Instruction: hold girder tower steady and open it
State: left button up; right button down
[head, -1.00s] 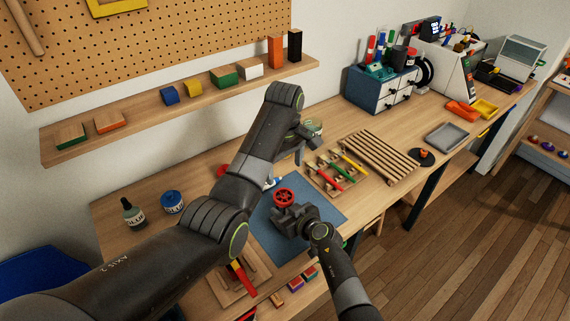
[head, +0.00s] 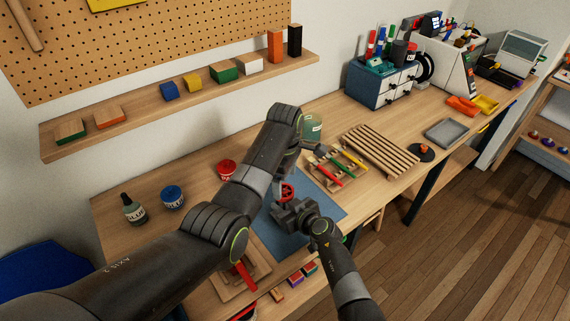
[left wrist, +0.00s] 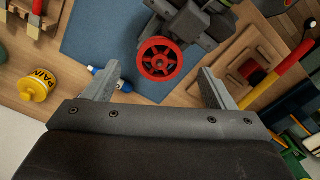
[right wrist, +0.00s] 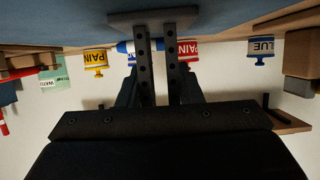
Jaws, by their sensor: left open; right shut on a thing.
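The girder tower shows in the right wrist view as two dark perforated uprights (right wrist: 145,75) on a grey base plate (right wrist: 155,18) against the blue mat. Its red handwheel (left wrist: 160,60) faces the left wrist camera and also shows in the head view (head: 286,191), partly covered. My right gripper (right wrist: 158,88) is shut on the tower, with a finger on each side of the uprights; in the head view it is beside the wheel (head: 292,212). My left gripper (left wrist: 160,78) is open and empty above the wheel, its fingers spread to either side of it.
The tower stands on a blue mat (head: 325,208). A blue-and-white tube-like item (left wrist: 103,72) lies close to the wheel. A tray of coloured tools (head: 338,165), a slatted rack (head: 380,150), and a red paint pot (head: 227,169) are nearby. The wall shelf (head: 185,108) hangs behind.

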aim_at(285, 186)
pick_arm(q)
jog(key=shift+f, duration=1.85)
jog(key=shift+c, duration=0.2)
jog(key=c, duration=1.2)
jog(key=shift+o, duration=0.2)
jog(key=shift+r, duration=0.2)
jog(key=shift+r, duration=0.95)
